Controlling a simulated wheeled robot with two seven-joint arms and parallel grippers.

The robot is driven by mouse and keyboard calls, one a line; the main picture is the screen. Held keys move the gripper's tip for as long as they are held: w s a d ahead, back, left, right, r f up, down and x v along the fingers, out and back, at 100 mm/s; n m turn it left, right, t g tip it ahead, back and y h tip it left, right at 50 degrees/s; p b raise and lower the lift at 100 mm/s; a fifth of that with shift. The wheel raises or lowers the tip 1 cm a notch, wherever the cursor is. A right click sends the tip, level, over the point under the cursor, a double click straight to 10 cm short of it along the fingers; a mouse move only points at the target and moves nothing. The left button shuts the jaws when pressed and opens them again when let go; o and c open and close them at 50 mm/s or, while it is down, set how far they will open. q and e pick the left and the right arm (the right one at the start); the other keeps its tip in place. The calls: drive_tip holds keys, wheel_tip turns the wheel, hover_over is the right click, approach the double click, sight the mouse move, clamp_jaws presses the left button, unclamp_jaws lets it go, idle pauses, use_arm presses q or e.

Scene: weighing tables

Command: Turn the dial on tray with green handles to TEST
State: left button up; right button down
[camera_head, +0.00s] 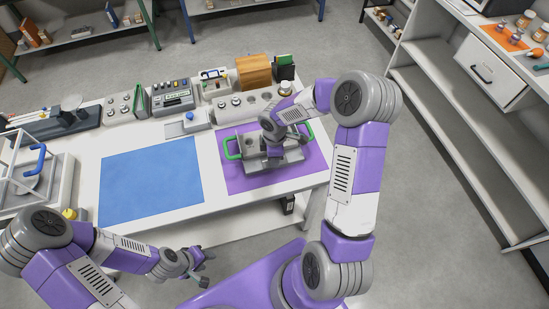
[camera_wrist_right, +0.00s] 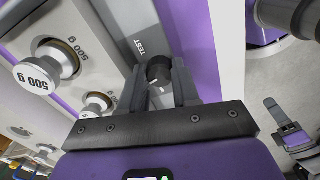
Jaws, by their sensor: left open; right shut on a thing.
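The grey tray with green handles (camera_head: 232,149) sits on the purple mat (camera_head: 240,183) on the right part of the table. My right gripper (camera_head: 274,150) reaches down over the tray and hides part of it. In the right wrist view my right gripper (camera_wrist_right: 158,88) is shut on the dark round dial (camera_wrist_right: 159,68), with a finger on each side. The word TEST (camera_wrist_right: 138,46) shows on the tray just beside the dial. The dial's pointing direction is hard to tell. My left gripper (camera_head: 203,268) is open and empty in front of the table, away from the tray.
A rack (camera_head: 225,112) with metal weights stands behind the tray; 500 g weights (camera_wrist_right: 44,72) show close by in the right wrist view. The blue mat (camera_head: 150,185) is bare. A glass-sided balance (camera_head: 30,178) stands at the left. Shelves (camera_head: 440,110) line the right.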

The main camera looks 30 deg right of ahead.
drive_tip(key=m+b, duration=0.2)
drive_tip(key=m, duration=0.2)
drive_tip(key=shift+m, duration=0.3)
drive_tip(key=m+b, duration=0.1)
drive_tip(key=m, duration=0.3)
drive_tip(key=shift+m+b, duration=0.3)
drive_tip(key=shift+b, duration=0.1)
drive_tip(key=m, duration=0.3)
drive_tip(key=shift+m+b, duration=0.3)
drive_tip(key=shift+b, duration=0.1)
drive_tip(key=shift+m, duration=1.9)
drive_tip(key=c, duration=1.1)
unclamp_jaws()
wheel_tip(320, 180, up, 8)
drive_tip(key=shift+f+p, duration=0.2)
drive_tip(key=shift+p, duration=0.6)
